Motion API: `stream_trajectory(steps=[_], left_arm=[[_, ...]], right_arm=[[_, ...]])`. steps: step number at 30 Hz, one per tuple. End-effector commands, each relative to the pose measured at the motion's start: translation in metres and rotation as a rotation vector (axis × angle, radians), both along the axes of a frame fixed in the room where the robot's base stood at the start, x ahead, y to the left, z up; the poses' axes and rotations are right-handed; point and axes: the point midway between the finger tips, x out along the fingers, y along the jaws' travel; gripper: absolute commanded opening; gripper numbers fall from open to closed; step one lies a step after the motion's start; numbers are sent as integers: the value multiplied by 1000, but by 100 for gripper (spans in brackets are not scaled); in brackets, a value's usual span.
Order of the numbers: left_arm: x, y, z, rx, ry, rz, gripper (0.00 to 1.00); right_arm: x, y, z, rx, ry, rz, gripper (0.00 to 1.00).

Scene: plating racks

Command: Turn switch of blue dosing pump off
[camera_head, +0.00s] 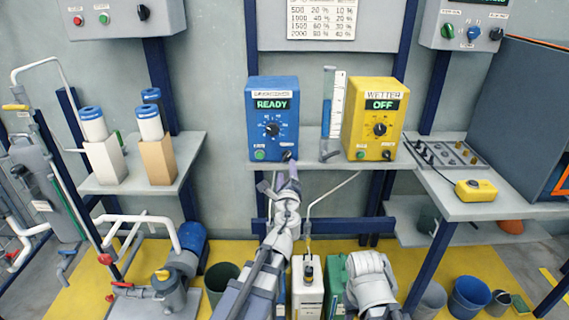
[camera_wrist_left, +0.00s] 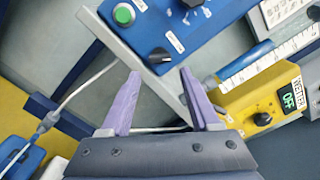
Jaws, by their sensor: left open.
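The blue dosing pump (camera_head: 272,105) stands on the middle shelf, its display reading READY. Its black switch (camera_head: 288,155) is at the lower right of its front, right of a green button (camera_head: 260,155). In the left wrist view the switch (camera_wrist_left: 159,56) shows just beyond the gap between my fingertips, apart from them. My left gripper (camera_head: 286,177) is open and empty, just below the switch; its purple fingers (camera_wrist_left: 159,73) stand apart in the wrist view. My right gripper is not visible.
A yellow pump (camera_head: 374,115) labelled WETTER, reading OFF, stands to the right, with a measuring cylinder (camera_head: 327,100) between the pumps. The shelf edge (camera_head: 330,163) runs just below the switch. A thin pipe (camera_head: 333,198) rises beside my left arm.

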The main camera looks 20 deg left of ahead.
Motion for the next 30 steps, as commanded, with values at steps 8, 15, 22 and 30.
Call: stream_trajectory(steps=[8, 15, 22, 30], left_arm=[[32, 9, 0, -2, 0, 3, 62], [66, 18, 0, -3, 0, 2, 62], [73, 21, 0, -3, 0, 2, 62], [72, 21, 0, -4, 0, 2, 47]], right_arm=[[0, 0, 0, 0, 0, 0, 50], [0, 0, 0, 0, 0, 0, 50], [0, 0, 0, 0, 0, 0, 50], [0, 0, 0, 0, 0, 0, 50]])
